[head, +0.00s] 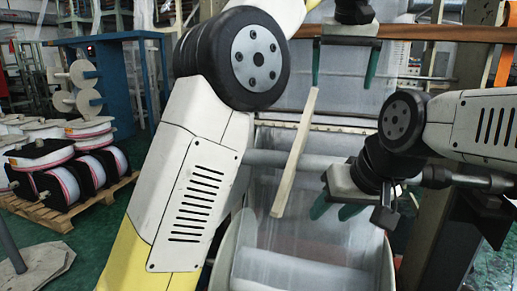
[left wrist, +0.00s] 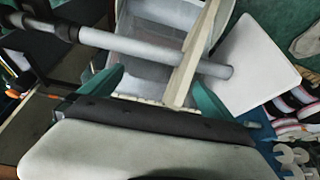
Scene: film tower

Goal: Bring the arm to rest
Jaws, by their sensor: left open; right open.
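My left gripper (head: 342,86) is high at the top of the head view, with its two green fingers pointing down and spread apart. In the left wrist view its fingers (left wrist: 157,74) are also wide apart, with nothing seen clamped between them. My right gripper (head: 330,218) is lower, right of centre in the head view, in front of the film machine. Its green fingers are apart and nothing shows between them. A pale wooden bar (head: 296,155) slants below my left gripper's left finger. It also shows in the left wrist view (left wrist: 195,55); its contact with the finger is unclear.
A grey roller bar (head: 270,158) crosses the machine behind the wooden bar. Translucent film (head: 300,235) hangs below it in a pale trough. A pallet (head: 55,213) of several reels stands at left, near a blue table (head: 115,38). Machine posts are close at right.

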